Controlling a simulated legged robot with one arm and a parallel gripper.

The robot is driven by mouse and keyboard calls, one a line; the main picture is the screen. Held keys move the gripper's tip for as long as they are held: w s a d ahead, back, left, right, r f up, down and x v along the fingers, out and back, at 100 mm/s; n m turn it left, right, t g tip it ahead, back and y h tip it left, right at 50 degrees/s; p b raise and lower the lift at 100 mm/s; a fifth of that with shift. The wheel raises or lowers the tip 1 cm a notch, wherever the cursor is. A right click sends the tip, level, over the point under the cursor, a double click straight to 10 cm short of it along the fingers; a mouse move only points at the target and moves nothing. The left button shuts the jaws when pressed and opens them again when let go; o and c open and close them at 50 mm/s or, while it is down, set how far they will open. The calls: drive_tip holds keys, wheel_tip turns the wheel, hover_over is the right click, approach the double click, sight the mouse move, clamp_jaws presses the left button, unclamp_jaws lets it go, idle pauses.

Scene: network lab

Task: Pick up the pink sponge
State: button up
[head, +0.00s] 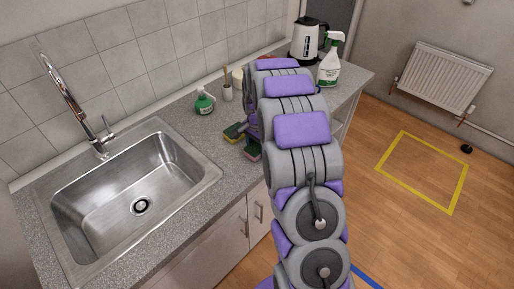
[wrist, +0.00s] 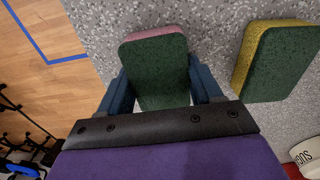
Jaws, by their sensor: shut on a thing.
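The pink sponge (wrist: 157,80), with a dark green scouring face and a pink edge, sits between the two blue fingers of my gripper (wrist: 163,92) in the wrist view. The fingers are shut on its sides. In the head view the pink sponge (head: 253,150) shows near the counter's front edge, beside my arm. My gripper is mostly hidden behind my arm there. I cannot tell whether the sponge touches the counter.
A yellow and green sponge (wrist: 281,62) lies close to the right of it. The sink (head: 75,222) is at left.

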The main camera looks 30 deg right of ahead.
sight(259, 145)
drive_tip(key=shift+d+r+p, duration=0.2)
drive_tip(key=shift+r+p, duration=0.2)
drive_tip(key=shift+r, duration=0.5)
drive_tip(key=shift+d+r+p, duration=0.15)
drive_tip(key=shift+r+p, duration=0.2)
drive_tip(key=shift+r, duration=0.55)
drive_tip(key=s+d+r+p, duration=0.1)
drive_tip(key=s+p, duration=0.1)
drive_tip(key=s, duration=1.4)
drive_tip(key=shift+r+p, duration=0.15)
drive_tip(key=shift+p, duration=0.25)
